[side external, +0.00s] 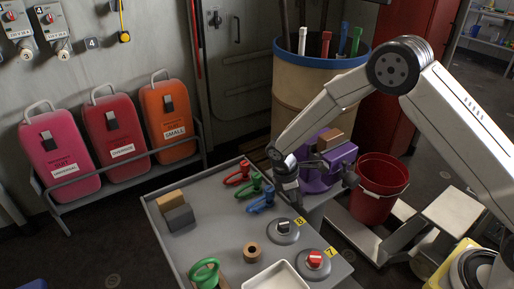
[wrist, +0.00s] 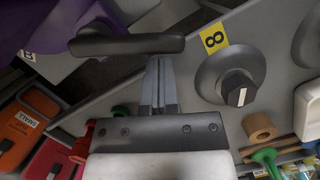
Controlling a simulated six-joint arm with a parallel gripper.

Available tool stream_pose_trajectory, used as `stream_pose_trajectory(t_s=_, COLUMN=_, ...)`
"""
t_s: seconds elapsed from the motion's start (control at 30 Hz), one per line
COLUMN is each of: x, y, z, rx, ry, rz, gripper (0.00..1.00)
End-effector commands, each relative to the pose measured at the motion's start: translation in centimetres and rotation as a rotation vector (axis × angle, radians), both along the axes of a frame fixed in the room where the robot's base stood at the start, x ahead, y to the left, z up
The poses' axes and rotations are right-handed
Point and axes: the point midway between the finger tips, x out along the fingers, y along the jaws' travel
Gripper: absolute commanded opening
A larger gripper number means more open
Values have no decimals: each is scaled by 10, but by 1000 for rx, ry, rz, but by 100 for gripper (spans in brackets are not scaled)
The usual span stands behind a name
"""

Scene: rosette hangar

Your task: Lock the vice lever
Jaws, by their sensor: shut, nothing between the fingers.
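The purple vice (side external: 318,178) stands at the right back of the grey table, with a brown block (side external: 329,139) at its top. Part of its purple body shows at the top left of the wrist view (wrist: 30,25). A dark grey bar (wrist: 127,45), which looks like the vice lever, lies across the wrist view just beyond my fingertips. My gripper (wrist: 160,62) is shut and empty, its fingertips close to the bar; I cannot tell whether they touch. In the side view my gripper (side external: 290,190) is just left of the vice, partly hiding it.
Red, green and blue clamps (side external: 262,201) lie left of my gripper. Dial 8 (side external: 283,230), dial 7 (side external: 314,263), a tape roll (side external: 253,252) and a white tray (side external: 277,277) sit nearer the front. A red bucket (side external: 379,188) stands right of the vice.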

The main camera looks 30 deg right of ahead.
Motion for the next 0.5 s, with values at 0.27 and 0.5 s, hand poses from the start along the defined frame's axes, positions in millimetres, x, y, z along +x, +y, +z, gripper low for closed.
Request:
stream_pose_trajectory(t_s=0.27, x=-11, y=-12, z=0, rx=0, ry=1, rz=8, gripper=0)
stream_pose_trajectory(t_s=0.5, x=-18, y=-23, z=0, rx=0, ry=2, rz=8, gripper=0)
